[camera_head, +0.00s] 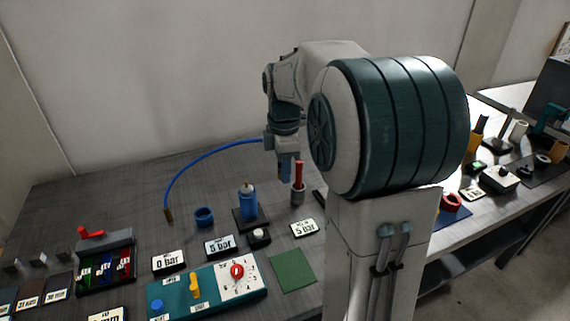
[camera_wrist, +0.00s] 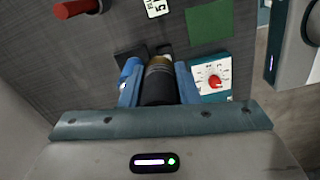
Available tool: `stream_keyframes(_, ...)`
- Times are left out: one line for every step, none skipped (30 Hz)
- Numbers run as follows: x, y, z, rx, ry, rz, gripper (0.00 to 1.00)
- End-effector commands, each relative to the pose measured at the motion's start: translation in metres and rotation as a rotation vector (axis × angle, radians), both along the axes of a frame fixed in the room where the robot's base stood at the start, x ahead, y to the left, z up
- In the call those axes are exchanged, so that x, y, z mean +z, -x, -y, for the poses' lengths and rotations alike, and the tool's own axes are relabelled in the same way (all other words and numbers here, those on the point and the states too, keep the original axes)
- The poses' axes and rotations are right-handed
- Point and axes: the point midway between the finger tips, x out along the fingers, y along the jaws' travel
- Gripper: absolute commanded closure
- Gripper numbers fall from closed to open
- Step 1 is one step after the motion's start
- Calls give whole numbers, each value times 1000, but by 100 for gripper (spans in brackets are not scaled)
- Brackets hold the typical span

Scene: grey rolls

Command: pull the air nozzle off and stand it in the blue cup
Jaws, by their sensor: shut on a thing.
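In the head view my gripper (camera_head: 288,172) is above the bench, and the held part cannot be made out there. A short, open blue cup (camera_head: 204,216) stands on the bench, left of and below my gripper in the picture. A blue hose (camera_head: 205,153) arches from beside my gripper down to a brass end (camera_head: 168,215) left of the cup. Whether the hose joins the held part is hidden.
A blue canister (camera_head: 249,205) stands on a black base right of the cup. A red-handled tool (camera_head: 299,172) stands upright in a grey holder near my gripper. A teal panel with a red knob (camera_head: 237,271), pressure cards and a green mat (camera_head: 292,270) lie in front.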

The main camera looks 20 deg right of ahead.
Motion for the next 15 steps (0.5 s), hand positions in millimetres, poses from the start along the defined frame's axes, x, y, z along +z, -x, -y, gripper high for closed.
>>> stream_keyframes(-5,0,0,0,0,0,100)
stream_keyframes(-7,0,0,0,0,0,100)
stream_keyframes(-9,0,0,0,0,0,100)
stream_keyframes(-11,0,0,0,0,0,100)
stream_keyframes(-13,0,0,0,0,0,100)
stream_keyframes(-15,0,0,0,0,0,100)
stream_keyframes(-17,0,0,0,0,0,100)
stream_keyframes(-19,0,0,0,0,-1,100)
stream_keyframes(-21,0,0,0,0,-1,100)
stream_keyframes(-23,0,0,0,0,-1,100)
stream_keyframes(-25,0,0,0,0,-1,100)
stream_keyframes(-27,0,0,0,0,-1,100)
stream_keyframes(-29,0,0,0,0,0,100)
stream_keyframes(-31,0,0,0,0,0,100)
stream_keyframes(-32,0,0,0,0,0,100)
